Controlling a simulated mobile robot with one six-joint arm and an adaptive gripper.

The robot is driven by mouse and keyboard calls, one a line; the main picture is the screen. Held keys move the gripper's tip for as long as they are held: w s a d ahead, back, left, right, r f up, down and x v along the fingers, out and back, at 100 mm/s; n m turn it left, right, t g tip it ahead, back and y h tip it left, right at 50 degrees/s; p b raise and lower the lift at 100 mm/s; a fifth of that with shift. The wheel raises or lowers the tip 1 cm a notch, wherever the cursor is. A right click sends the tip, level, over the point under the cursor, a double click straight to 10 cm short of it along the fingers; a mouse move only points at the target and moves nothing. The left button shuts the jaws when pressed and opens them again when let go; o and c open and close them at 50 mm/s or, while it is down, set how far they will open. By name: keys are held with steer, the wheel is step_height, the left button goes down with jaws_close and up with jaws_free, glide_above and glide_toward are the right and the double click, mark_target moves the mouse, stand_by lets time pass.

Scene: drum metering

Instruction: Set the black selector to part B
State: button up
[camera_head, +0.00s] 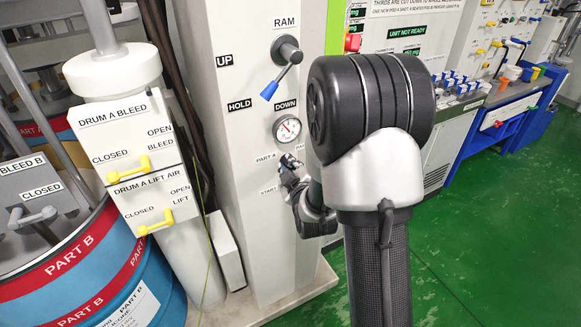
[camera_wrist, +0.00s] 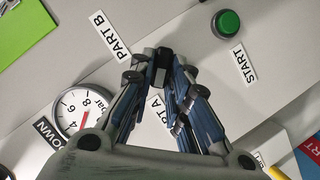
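My gripper (camera_head: 291,172) is at the front of the grey column, just right of the PART A label (camera_head: 265,157). In the wrist view my gripper (camera_wrist: 159,66) has its fingers drawn together at the panel. A small dark piece between the fingertips looks like the black selector (camera_wrist: 160,72), mostly hidden by the fingers. The PART B label (camera_wrist: 112,35) lies up and left of the fingertips, and the PART A label shows partly between the fingers. Which way the selector points cannot be made out. In the head view the selector is hidden behind my gripper.
A green button (camera_wrist: 227,23) with a START label (camera_wrist: 242,64) is right of the fingertips. A pressure gauge (camera_head: 287,128) sits above my gripper. A blue-tipped RAM lever (camera_head: 276,83) is higher. Yellow-handled drum valves (camera_head: 145,166) stand left.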

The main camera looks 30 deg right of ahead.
jaws_close()
steer(key=shift+r, duration=0.1)
steer(key=shift+w+d+m+y+p, duration=0.1)
steer(key=shift+d+m+y+p, duration=0.25)
steer(key=shift+m+y+p, duration=1.3)
steer(key=shift+s+d+m+y+p, duration=0.1)
steer(key=shift+d+m+y+p, duration=0.3)
steer(key=shift+m+y+p, duration=1.2)
steer(key=shift+w+d+m+y+p, duration=0.1)
steer(key=shift+d+m+y+p, duration=0.5)
steer(key=shift+m+p, duration=1.8)
steer(key=shift+a+m+y+b, duration=0.25)
steer(key=shift+m+b, duration=0.15)
steer(key=shift+m, duration=0.25)
steer(key=shift+o, duration=1.8)
jaws_free()
steer(key=shift+o, duration=1)
